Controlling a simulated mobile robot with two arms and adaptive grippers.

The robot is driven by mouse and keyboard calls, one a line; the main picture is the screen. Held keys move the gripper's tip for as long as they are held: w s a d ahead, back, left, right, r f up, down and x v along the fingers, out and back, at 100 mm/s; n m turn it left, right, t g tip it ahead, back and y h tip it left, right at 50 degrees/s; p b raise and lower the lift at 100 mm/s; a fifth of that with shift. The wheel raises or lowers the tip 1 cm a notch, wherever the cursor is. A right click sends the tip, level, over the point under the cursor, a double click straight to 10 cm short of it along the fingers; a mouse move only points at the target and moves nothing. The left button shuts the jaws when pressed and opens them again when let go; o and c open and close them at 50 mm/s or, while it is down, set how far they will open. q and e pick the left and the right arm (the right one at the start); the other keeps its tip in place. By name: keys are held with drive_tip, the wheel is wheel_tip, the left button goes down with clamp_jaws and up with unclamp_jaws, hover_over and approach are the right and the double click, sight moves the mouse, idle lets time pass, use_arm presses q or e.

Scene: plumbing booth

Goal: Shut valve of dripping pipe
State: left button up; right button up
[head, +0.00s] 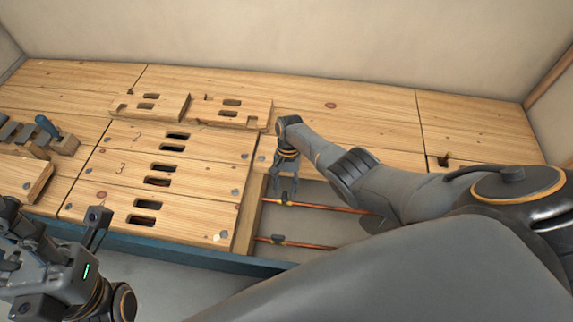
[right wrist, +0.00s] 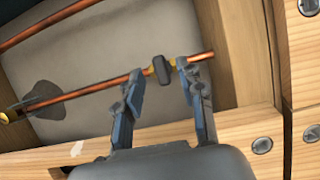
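Two copper pipes run through an open floor compartment in the head view: a far pipe (head: 330,207) and a near pipe (head: 315,245). A dark valve handle (head: 277,240) sits on the near pipe. My right gripper (head: 284,195) reaches down over the far pipe's left part. In the right wrist view its fingers (right wrist: 163,92) are open, with a dark valve handle (right wrist: 161,70) on the pipe between and just beyond their tips. The right finger is close to the handle; contact is unclear. A dark patch (right wrist: 42,95) lies under this pipe. My left gripper (head: 52,225) looks open and empty.
Wooden cover boards with slots (head: 175,168) lie left of the compartment, and loose boards (head: 230,112) lie behind. Wooden walls (right wrist: 235,50) edge the compartment closely beside my right gripper.

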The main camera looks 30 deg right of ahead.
drive_tip(key=v, duration=0.9)
drive_tip(key=shift+w+r, duration=0.2)
drive_tip(key=shift+r, duration=0.15)
drive_tip(key=shift+d, duration=0.1)
